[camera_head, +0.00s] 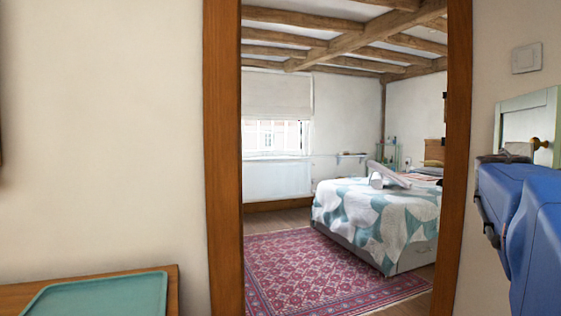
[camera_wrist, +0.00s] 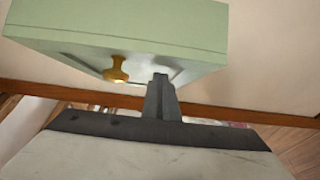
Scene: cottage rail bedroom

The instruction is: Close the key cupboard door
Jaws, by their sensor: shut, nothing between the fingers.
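The key cupboard (camera_head: 527,112) is at the right edge in the head view, a pale green box on the wall, partly hidden by my blue arm. In the wrist view its green body (camera_wrist: 130,22) fills the top. The door (camera_wrist: 75,50) has a green frame and a brass knob (camera_wrist: 117,70); the knob also shows in the head view (camera_head: 538,143). My gripper (camera_wrist: 160,80) is shut and empty, its fingertips just right of the knob, at or very near the door face. I cannot tell whether they touch, or whether the door is fully closed.
A wooden-framed doorway (camera_head: 224,150) opens onto a bedroom with a bed (camera_head: 375,215) and a red rug (camera_head: 310,265). A teal tray (camera_head: 100,295) lies on a wooden surface at lower left. A wall switch (camera_head: 527,58) is above the cupboard.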

